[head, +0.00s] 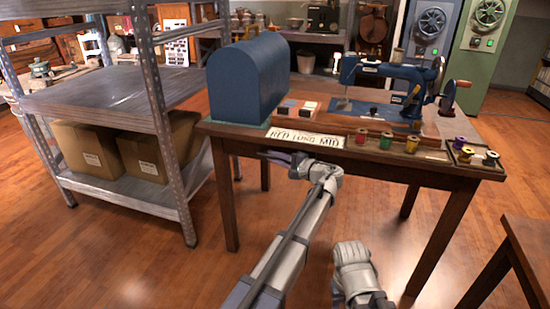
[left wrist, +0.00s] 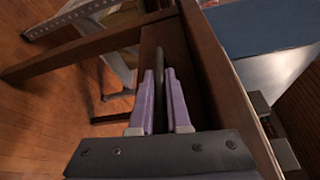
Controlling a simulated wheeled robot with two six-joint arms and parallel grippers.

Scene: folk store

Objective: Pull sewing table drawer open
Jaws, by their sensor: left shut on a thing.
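The sewing table (head: 440,180) is dark brown wood and stands in the middle of the head view. My left gripper (head: 268,156) is at its front, just below the tabletop edge. In the left wrist view my left gripper (left wrist: 160,110) is shut on a dark bar-shaped handle (left wrist: 159,68), with one purple finger on each side. The handle runs along a dark brown drawer front (left wrist: 178,45) under the table edge. The gripper hides part of the handle, and I see no clear gap around the drawer.
On the table are a blue domed case (head: 247,78), a blue sewing machine (head: 390,85), a lettered sign (head: 305,138) and several thread spools. A metal shelf (head: 110,95) with cardboard boxes stands at left. Another wooden table (head: 527,240) is at lower right. The floor between is clear.

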